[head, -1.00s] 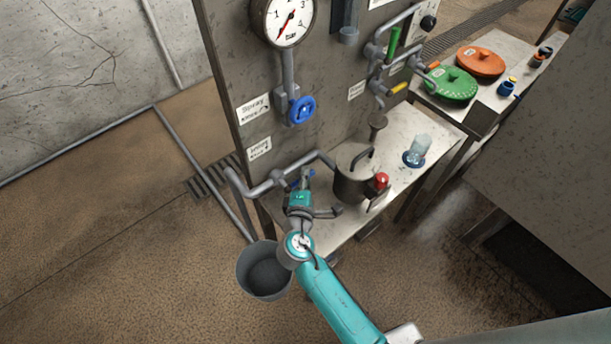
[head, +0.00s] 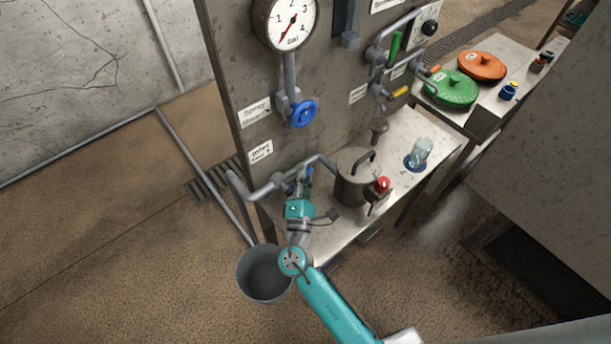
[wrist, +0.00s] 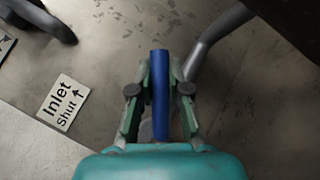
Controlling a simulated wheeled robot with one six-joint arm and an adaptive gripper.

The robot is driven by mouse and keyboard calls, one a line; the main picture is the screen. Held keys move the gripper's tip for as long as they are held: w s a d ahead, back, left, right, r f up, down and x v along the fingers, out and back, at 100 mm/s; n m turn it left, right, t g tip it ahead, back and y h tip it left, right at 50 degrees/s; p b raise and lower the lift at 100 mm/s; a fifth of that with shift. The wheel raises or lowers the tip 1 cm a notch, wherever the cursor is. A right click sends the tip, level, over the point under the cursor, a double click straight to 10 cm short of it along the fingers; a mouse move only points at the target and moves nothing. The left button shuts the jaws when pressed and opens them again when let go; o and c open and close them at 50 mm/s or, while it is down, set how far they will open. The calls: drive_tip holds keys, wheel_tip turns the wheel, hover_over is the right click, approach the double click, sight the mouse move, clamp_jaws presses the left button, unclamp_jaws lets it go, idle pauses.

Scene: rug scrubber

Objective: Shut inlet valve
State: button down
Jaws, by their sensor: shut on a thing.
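The inlet valve has a blue lever handle (wrist: 160,95), which stands between my gripper's two fingers in the wrist view. My gripper (wrist: 159,90) is shut on this handle, one finger on each side. In the wrist view the handle points up the picture, away from my gripper's body. In the head view my gripper (head: 301,186) is at the grey pipe below the panel, and a little blue of the handle (head: 309,173) shows there. The "Inlet Shut" label (wrist: 63,100), with an arrow, lies left of the handle; it also shows on the panel (head: 260,153). The valve body is mostly hidden.
A metal pot (head: 353,190) and a red knob (head: 382,185) are right of my gripper on the bench. A grey bucket (head: 264,288) stands below the pipe. A blue handwheel (head: 304,113) and a gauge (head: 291,22) are on the panel above.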

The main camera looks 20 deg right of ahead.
drive_tip(key=shift+a+r+n+t, duration=0.2)
drive_tip(key=shift+r+n+t, duration=0.1)
drive_tip(key=shift+n+t, duration=0.3)
drive_tip(key=c, duration=1.1)
unclamp_jaws()
drive_tip(key=shift+s, duration=0.1)
drive_tip(key=v, duration=1.2)
